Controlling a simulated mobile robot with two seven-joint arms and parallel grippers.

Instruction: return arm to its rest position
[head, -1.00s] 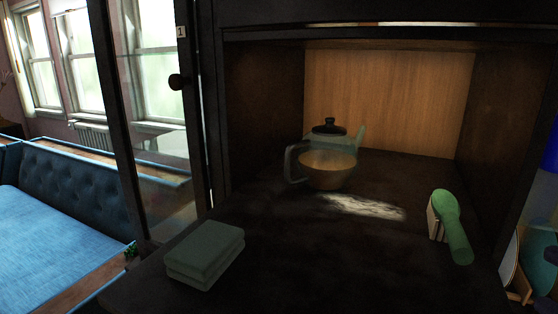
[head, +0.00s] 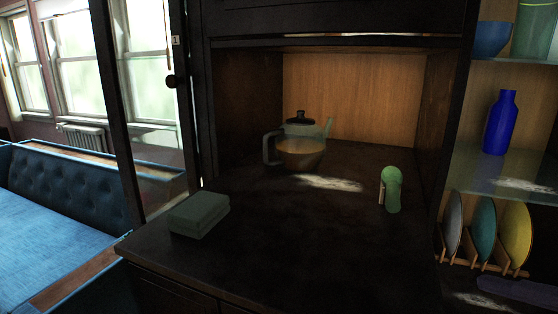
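Neither of my arms nor grippers shows in the head view. A teapot (head: 300,152) with a dark lid and a dark handle stands upright toward the back of the cabinet's dark counter (head: 290,235). A green rounded object (head: 392,190), with a pale block partly hidden behind it, stands on the counter at the right. A folded grey-green cloth or block (head: 199,214) lies near the counter's left front edge.
A glass door (head: 145,110) with a dark knob stands at the left. On the right, shelves hold a blue bottle (head: 500,123), a blue bowl (head: 492,39) and a rack of plates (head: 484,230). A blue sofa (head: 75,185) is at the left. The counter's middle is clear.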

